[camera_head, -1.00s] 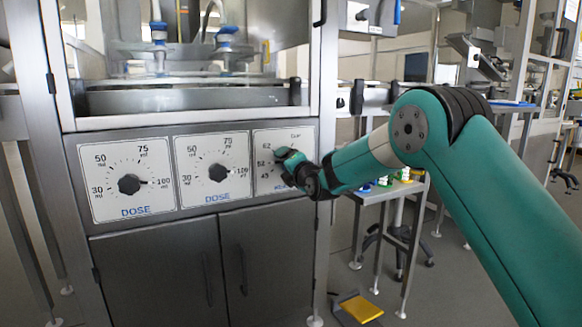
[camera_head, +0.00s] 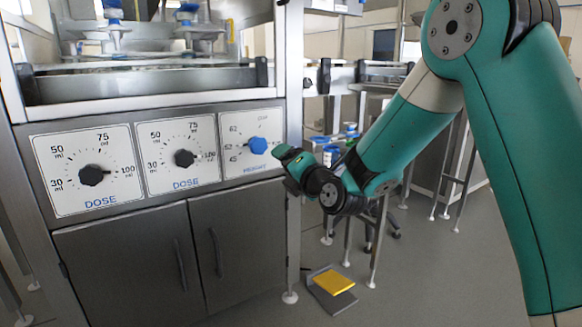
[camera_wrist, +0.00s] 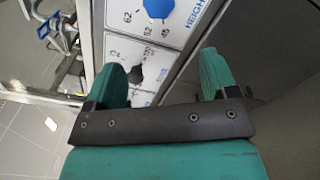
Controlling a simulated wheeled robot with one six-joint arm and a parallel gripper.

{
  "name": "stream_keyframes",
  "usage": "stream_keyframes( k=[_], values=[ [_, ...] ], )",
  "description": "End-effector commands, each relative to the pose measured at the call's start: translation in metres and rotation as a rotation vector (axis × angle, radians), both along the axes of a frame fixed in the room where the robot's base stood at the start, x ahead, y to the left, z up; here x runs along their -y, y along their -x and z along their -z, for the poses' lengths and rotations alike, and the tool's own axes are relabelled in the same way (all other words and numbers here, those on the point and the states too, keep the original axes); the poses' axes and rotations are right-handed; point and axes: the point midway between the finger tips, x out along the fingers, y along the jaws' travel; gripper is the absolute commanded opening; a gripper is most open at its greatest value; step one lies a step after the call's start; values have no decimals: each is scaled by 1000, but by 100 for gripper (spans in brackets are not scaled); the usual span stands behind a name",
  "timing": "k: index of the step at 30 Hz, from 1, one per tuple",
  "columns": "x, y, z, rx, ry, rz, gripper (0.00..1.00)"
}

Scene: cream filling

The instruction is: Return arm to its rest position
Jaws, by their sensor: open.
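My gripper (camera_wrist: 160,88) is open and empty in the wrist view, its two green fingers apart. In the head view my gripper (camera_head: 284,153) is beside the right edge of the machine's height dial panel. The blue height knob (camera_head: 257,145) is fully visible to the left of the fingers and apart from them. It also shows at the top of the wrist view (camera_wrist: 158,8). My teal arm reaches in from the right with its elbow raised.
Two black dose knobs, left (camera_head: 92,175) and middle (camera_head: 184,158), sit on the machine front above grey cabinet doors (camera_head: 130,265). A yellow foot pedal (camera_head: 334,281) lies on the floor at the right. The floor in front of it is open.

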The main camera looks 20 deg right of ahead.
Motion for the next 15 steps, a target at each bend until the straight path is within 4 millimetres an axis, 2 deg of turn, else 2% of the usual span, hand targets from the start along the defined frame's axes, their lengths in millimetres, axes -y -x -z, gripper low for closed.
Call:
stream_keyframes(
  k=[3, 15],
  values=[
    [1, 6, 0, 1, -1, 0, 79],
    [1, 6, 0, 1, 0, -1, 79]
  ],
)
